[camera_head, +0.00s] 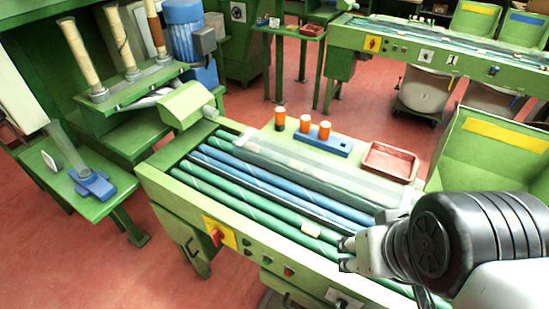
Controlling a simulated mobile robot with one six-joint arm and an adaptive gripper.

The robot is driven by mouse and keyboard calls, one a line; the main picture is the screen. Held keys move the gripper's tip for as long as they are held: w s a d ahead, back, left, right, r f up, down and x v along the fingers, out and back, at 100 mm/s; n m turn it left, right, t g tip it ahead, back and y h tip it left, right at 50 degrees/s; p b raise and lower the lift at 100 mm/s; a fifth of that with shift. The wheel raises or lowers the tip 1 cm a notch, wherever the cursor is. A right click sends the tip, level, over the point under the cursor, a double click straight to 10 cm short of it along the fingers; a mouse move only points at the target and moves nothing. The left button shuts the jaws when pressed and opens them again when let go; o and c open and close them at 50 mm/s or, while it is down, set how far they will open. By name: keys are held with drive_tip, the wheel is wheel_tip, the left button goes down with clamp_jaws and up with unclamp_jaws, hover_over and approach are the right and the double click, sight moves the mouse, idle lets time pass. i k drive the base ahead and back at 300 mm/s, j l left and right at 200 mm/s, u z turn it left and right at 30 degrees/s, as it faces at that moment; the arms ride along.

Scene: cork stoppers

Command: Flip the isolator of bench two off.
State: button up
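A yellow plate with a red isolator handle (216,237) is on the front face of the near green bench (160,188), left of centre. The handle's exact setting is too small to tell. A similar yellow and red isolator (372,43) is on the far bench (395,60). A number plate reading 1 (452,59) shows on the far bench; I cannot read a number on the near one. My gripper (343,255) is over the right part of the near bench, pointing left, well to the right of the near isolator. Its fingers are small and partly blurred together.
Push buttons (289,272) sit right of the near isolator. Green and blue rollers, a clear cover (310,170), a blue block with orange-topped pieces (323,145) and a red tray (390,162) are on the near bench. Red floor (110,270) is clear at front left.

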sight(216, 235)
drive_tip(key=j, duration=0.45)
drive_tip(key=i+j+u, duration=0.15)
drive_tip(key=j, duration=0.8)
